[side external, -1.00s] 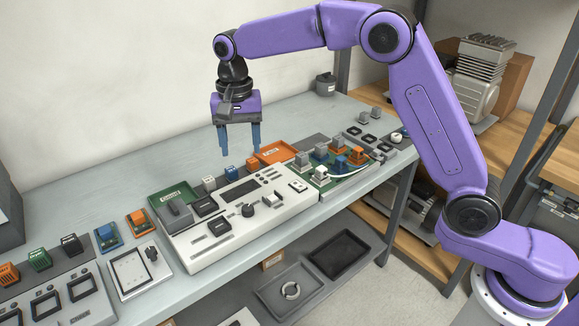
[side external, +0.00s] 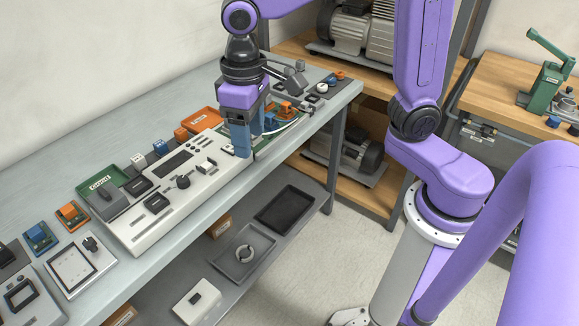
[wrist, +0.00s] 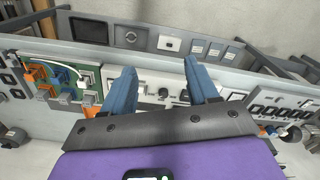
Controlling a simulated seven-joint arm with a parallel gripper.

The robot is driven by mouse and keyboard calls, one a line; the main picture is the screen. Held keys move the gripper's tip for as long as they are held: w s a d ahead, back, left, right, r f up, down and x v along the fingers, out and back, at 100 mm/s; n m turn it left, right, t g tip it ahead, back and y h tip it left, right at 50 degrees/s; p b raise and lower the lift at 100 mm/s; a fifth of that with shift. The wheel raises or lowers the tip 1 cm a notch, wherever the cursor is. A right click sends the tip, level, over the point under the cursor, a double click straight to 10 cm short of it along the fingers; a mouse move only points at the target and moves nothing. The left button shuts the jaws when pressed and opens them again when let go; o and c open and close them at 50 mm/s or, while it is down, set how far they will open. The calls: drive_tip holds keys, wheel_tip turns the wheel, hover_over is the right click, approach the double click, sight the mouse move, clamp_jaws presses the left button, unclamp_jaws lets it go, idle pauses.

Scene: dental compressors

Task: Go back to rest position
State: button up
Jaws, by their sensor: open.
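My gripper (side external: 249,150) is open and empty. In the side view its two blue fingers point down over the right end of the white control panel (side external: 137,232), beside the green board (side external: 275,133) with blue and orange blocks. The fingers hide part of that board. In the wrist view the gripper's fingertips (wrist: 158,70) are spread apart, with the white panel (wrist: 150,80) seen between and below them. The green board (wrist: 88,78) is to their left there. I cannot tell the exact height above the bench.
A green tray (side external: 88,187) and an orange tray (side external: 202,115) lie along the panel's back. Small blue and orange blocks stand left of the panel. The bench's back left is clear.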

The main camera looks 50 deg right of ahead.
drive_tip(key=s+d+f+n, duration=0.2)
drive_tip(key=s+d+n, duration=0.2)
drive_tip(key=s, duration=0.5)
drive_tip(key=s+d+f+n, duration=0.2)
drive_tip(key=s+d+n, duration=0.2)
drive_tip(key=s+d, duration=0.3)
drive_tip(key=shift+s+d, duration=0.4)
drive_tip(key=shift+s, duration=0.5)
